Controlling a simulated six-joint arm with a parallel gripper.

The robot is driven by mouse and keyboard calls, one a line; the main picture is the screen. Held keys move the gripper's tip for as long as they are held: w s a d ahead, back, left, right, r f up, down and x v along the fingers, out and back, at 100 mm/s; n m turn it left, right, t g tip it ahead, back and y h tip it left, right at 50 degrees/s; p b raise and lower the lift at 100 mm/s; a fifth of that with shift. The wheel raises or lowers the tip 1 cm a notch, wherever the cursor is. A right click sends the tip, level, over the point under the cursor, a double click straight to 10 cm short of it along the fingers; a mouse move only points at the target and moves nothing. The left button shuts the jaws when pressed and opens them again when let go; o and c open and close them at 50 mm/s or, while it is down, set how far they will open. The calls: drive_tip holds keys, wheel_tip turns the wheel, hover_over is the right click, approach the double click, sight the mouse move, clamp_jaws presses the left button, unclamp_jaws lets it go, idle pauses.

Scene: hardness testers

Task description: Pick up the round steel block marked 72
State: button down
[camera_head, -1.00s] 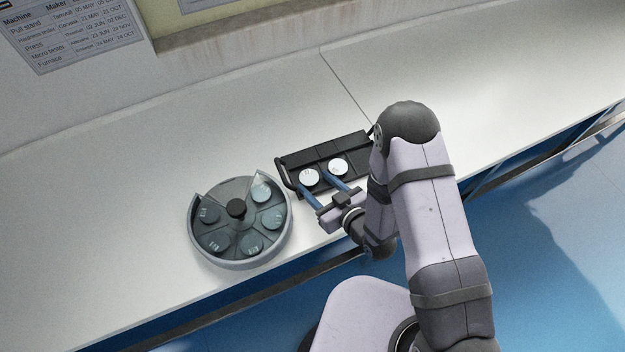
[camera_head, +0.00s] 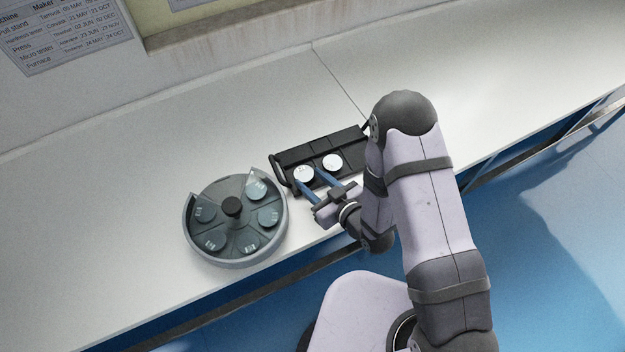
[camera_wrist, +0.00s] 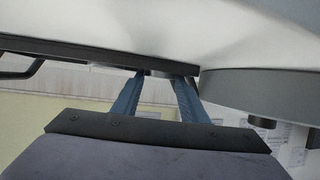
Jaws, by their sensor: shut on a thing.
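A round steel block (camera_head: 303,174) with a small dark marking, too small to read, sits at the left of the black tray (camera_head: 350,153). A second round steel block (camera_head: 332,162) sits to its right in the same tray. My gripper (camera_head: 313,175) is shut on the left block, with one blue finger on each side of it at the tray's front. The block looks level with the tray; I cannot tell whether it is lifted. In the wrist view, the fingers (camera_wrist: 160,82) reach the tray's dark edge (camera_wrist: 90,55) and the block is hidden.
A round grey carousel (camera_head: 243,263) with a dark knob and several marked discs stands left of the tray, close to my gripper. It also shows in the wrist view (camera_wrist: 255,88). The tray has raised end handles. The white bench behind is clear.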

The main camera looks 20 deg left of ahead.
wheel_tip(320, 180, up, 9)
drive_tip(key=shift+w+b, duration=0.2)
drive_tip(key=shift+b, duration=0.1)
idle(0.5)
